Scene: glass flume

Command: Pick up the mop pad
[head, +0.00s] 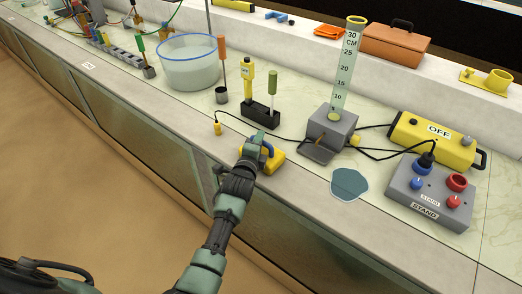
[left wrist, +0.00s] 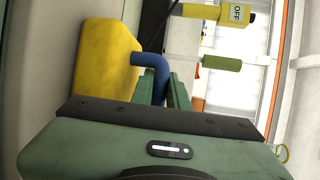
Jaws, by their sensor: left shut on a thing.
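The mop pad, a yellow block (head: 276,161) with a blue handle, is at the front edge of the counter in the head view. My left gripper (head: 254,149) is shut on its blue handle. In the left wrist view the yellow pad (left wrist: 108,62) fills the upper left, and the blue handle (left wrist: 152,63) curves down between the green fingers (left wrist: 164,90). The gripper hides part of the pad in the head view, and I cannot tell whether its underside touches the counter. My right gripper is not in view.
A flat blue-grey patch (head: 349,184) lies right of the pad. Behind are a grey box (head: 332,127) with a clear scale tube, a black holder (head: 260,114) and cables. A grey stand box (head: 432,193) and yellow OFF unit (head: 432,142) are at right.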

